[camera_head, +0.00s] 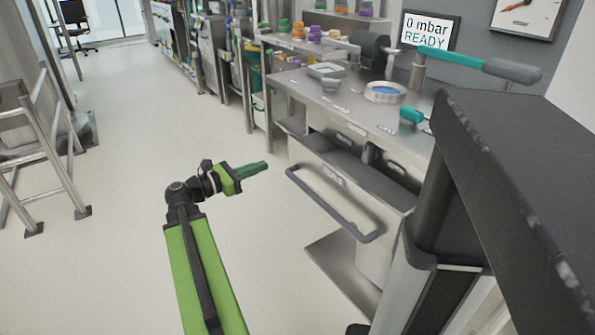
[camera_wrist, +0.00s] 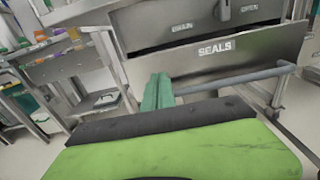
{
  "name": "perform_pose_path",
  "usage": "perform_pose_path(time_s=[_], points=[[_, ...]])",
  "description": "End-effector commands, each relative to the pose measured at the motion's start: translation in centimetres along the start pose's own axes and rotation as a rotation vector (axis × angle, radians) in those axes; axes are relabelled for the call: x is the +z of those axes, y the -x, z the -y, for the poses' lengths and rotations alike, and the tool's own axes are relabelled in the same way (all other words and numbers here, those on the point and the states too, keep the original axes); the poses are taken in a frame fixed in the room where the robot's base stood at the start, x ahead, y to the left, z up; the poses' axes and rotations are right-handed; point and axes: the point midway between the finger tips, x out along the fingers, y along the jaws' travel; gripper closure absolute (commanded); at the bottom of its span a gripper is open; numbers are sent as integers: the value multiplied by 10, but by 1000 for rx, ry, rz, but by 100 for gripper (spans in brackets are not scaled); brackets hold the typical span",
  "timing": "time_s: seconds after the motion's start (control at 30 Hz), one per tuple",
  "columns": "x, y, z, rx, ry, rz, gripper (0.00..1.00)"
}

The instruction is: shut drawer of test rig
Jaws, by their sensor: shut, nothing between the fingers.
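The test rig (camera_head: 345,107) is a steel bench at the right of the head view. Its drawer (camera_head: 312,160) stands pulled out, with dark contents showing behind the front panel. The drawer has a long grey bar handle (camera_head: 330,208). In the wrist view the drawer front (camera_wrist: 205,55) reads "SEALS", and the handle (camera_wrist: 235,80) runs across below the label. In the wrist view my gripper (camera_wrist: 158,78) overlaps the handle's left end; contact cannot be told.
A display (camera_head: 428,30) reads "0 mbar READY". A teal-and-grey lever (camera_head: 480,62) reaches over the bench top. A steel ladder frame (camera_head: 45,150) stands on the left. Open floor (camera_head: 120,130) lies left of my arm. A lower plate (camera_head: 340,268) sits under the drawer.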

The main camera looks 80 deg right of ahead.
Motion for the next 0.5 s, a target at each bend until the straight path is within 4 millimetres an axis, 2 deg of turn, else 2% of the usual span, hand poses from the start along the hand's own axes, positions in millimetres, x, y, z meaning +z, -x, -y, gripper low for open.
perform_pose_path(time_s=[0.27,0.5], points=[[4,-16,1,-8,14,12,100],[4,-66,1,-8,12,11,100]])
